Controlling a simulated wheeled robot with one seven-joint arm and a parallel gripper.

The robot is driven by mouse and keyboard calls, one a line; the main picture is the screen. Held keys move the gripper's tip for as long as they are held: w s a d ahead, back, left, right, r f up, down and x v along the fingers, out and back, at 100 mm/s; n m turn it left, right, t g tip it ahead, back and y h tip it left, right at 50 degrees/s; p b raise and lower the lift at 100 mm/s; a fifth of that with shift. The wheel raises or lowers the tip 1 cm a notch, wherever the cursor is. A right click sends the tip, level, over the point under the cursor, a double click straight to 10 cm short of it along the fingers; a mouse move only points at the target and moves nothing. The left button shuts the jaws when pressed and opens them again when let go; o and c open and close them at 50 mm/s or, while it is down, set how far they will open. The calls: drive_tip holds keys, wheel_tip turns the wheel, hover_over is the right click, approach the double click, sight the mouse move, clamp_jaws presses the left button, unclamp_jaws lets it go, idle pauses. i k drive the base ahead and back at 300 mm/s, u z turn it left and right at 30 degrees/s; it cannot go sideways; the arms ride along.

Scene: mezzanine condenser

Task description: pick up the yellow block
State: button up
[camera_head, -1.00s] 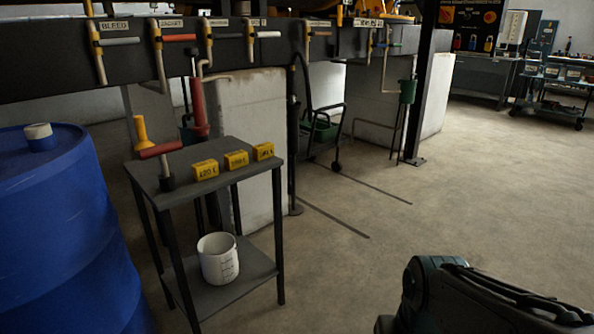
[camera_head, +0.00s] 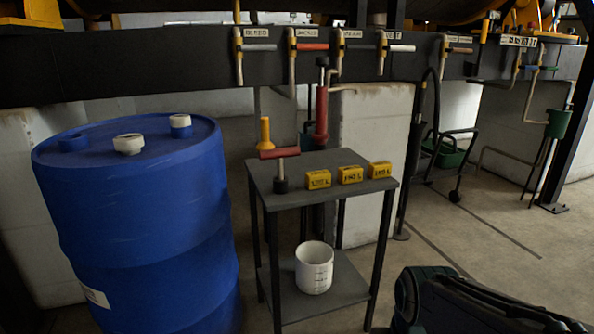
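Three yellow blocks with dark lettering sit in a row along the front right edge of a small dark table (camera_head: 335,160). They are the left block (camera_head: 318,180), the middle block (camera_head: 350,175) and the right block (camera_head: 380,170). The lettering is too small to read surely. A dark part of my arm shows at the lower right, apart from the table. My gripper's fingers are not visible.
On the table stand a red-handled tool (camera_head: 280,165) and a yellow funnel-like piece (camera_head: 265,132). A white cup (camera_head: 314,268) is on the lower shelf. A large blue drum (camera_head: 140,220) stands left of the table. Pipes with valve handles (camera_head: 313,46) run behind.

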sight(350, 174)
drive_tip(key=u, duration=0.3)
drive_tip(key=i, duration=0.6)
drive_tip(key=z, duration=0.5)
drive_tip(key=i, duration=0.7)
drive_tip(key=z, duration=0.7)
